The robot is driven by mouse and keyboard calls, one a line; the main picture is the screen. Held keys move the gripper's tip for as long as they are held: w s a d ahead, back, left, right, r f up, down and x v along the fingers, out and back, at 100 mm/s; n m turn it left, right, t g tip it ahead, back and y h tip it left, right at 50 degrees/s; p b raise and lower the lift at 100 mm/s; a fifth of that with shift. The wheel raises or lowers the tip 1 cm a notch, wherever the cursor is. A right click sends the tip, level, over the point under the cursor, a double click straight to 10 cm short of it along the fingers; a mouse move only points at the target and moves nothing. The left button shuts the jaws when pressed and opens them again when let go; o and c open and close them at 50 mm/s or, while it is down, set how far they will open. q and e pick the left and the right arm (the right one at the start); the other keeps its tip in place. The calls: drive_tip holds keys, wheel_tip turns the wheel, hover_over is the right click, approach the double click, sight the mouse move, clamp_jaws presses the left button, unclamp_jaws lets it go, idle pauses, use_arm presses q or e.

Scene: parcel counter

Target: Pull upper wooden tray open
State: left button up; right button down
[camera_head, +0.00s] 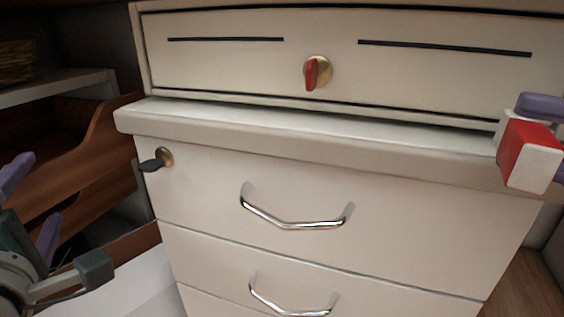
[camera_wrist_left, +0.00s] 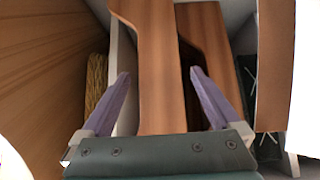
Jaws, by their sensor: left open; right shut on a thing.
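The upper wooden tray (camera_head: 97,132) sits in a shelf unit at the left, its front edge cut in a curve. A lower wooden tray (camera_head: 78,208) is beneath it. My left gripper (camera_head: 31,208) is open in front of the trays. In the left wrist view, the upper tray's front board (camera_wrist_left: 156,60) shows between the spread purple fingers of my left gripper (camera_wrist_left: 158,76); whether they touch it I cannot tell. The lower tray (camera_wrist_left: 207,60) is to its right there. My right gripper (camera_head: 545,108), partly cut off at the right edge, is shut on a red and white block (camera_head: 530,153).
A white drawer cabinet (camera_head: 330,195) with metal handles and a dark key fills the middle, right beside the trays. A straw-like object (camera_head: 16,62) lies on the shelf board (camera_head: 60,88) above the upper tray.

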use_arm(q)
drive_tip(key=shift+w+a, duration=0.25)
drive_tip(key=shift+w, duration=0.25)
clamp_jaws()
idle(0.5)
